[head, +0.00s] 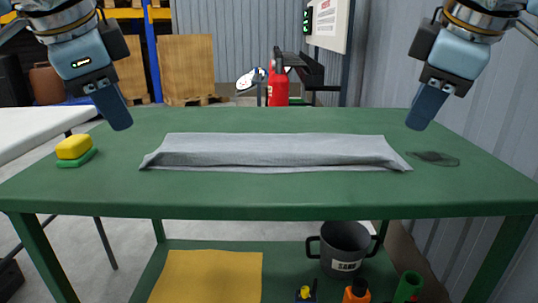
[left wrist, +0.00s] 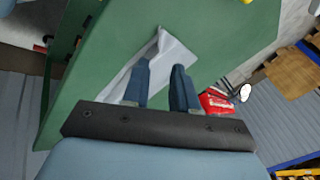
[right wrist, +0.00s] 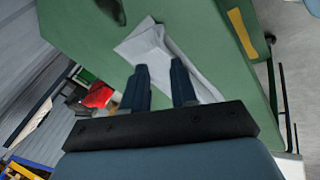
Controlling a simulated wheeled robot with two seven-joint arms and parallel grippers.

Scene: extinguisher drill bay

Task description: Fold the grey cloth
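The grey cloth (head: 275,152) lies across the middle of the green table as a long, narrow, folded strip with a ridge along it and slightly flared ends. It also shows in the left wrist view (left wrist: 172,58) and the right wrist view (right wrist: 158,43). My left gripper (head: 121,127) hangs above the table to the left of the cloth, apart from it. Its two fingers stand apart with nothing between them in the left wrist view (left wrist: 163,80). My right gripper (head: 416,127) hangs to the right of the cloth. Its fingers are also apart and empty in the right wrist view (right wrist: 160,80).
A yellow sponge (head: 73,147) sits on a green pad (head: 77,160) at the table's left. The lower shelf holds a dark SAND bucket (head: 345,250) and a yellow cloth (head: 208,277). A red extinguisher (head: 278,85) stands behind the table.

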